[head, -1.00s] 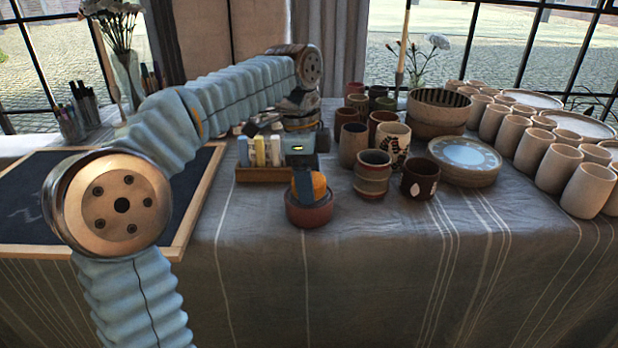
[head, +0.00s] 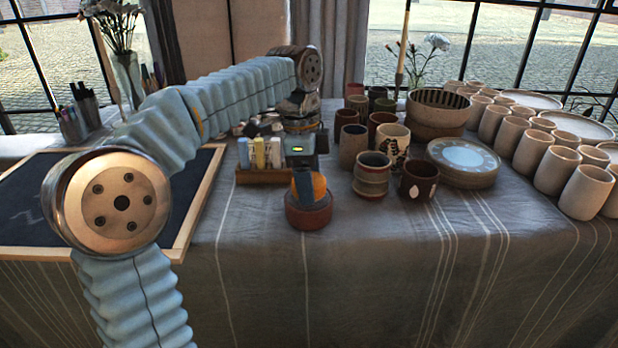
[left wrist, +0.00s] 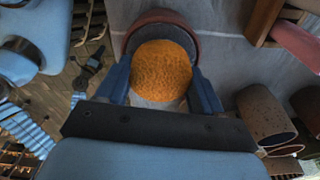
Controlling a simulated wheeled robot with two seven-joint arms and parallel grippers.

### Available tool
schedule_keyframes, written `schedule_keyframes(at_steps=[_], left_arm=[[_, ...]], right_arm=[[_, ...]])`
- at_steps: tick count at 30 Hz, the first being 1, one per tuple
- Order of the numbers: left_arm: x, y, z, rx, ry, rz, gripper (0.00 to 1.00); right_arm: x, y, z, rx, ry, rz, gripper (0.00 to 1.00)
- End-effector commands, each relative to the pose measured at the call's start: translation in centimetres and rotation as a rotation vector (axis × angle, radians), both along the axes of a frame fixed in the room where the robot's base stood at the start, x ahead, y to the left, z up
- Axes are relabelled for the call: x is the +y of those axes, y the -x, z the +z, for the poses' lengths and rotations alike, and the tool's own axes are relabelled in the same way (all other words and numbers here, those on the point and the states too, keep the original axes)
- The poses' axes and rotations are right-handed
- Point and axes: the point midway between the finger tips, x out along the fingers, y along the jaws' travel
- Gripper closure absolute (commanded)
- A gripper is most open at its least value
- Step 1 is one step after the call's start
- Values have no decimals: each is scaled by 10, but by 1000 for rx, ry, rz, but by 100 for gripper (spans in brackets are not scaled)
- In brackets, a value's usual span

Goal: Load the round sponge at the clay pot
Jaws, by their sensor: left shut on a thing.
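The round sponge (left wrist: 161,69) is orange and sits between the fingers of my left gripper (left wrist: 161,88) in the left wrist view. In the head view the orange sponge (head: 319,185) shows partly behind a blue finger of the left gripper (head: 306,187). The gripper is shut on the sponge. The clay pot (head: 308,216) is a low reddish-brown bowl on the table, right below the sponge. Its rim also shows around the sponge's far side in the left wrist view (left wrist: 160,17). Whether the sponge touches the pot's inside is hidden. My right gripper is not in view.
A wooden rack of bottles (head: 262,174) stands just behind left of the pot. Several cups, including a dark one (head: 418,181), stand to the right, with stacked plates (head: 463,163) beyond. A framed blackboard (head: 200,200) lies left. The cloth in front is clear.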

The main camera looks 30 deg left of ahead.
Motion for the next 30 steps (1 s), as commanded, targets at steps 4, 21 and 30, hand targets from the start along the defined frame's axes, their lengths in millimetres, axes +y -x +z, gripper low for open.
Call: schedule_keyframes(at_steps=[4,21,30], left_arm=[[0,0,21,-2,0,0,58],[0,0,63,-4,1,0,58],[0,0,64,-4,1,0,58]], right_arm=[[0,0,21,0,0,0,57],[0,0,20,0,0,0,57],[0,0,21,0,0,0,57]])
